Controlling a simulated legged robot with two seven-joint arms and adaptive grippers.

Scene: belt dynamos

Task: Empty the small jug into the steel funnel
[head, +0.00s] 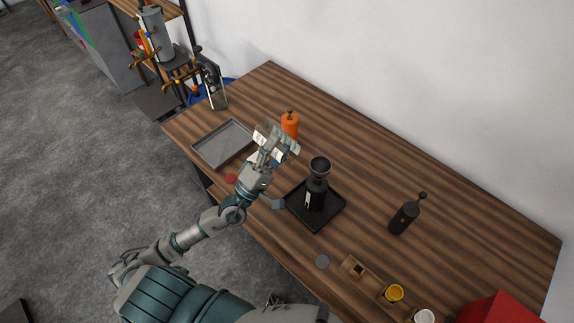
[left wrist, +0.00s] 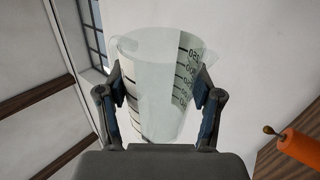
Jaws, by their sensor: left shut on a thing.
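My left gripper (head: 275,147) is shut on the small jug, a clear measuring jug (left wrist: 160,85) with dark scale marks. In the left wrist view a finger presses on each side of it. I cannot tell whether liquid is inside. The dark steel funnel (head: 320,165) sits on top of a black bottle (head: 315,195), right of the gripper. The bottle stands upright in a black square tray (head: 329,217). My right gripper is not in view.
An orange bottle (head: 290,125) stands just behind the gripper. A grey tray (head: 222,142) lies to the left. A black bottle (head: 404,217) stands to the right. A wooden holder (head: 370,282) with small cups and a red box (head: 497,308) are at lower right. The table's back right is clear.

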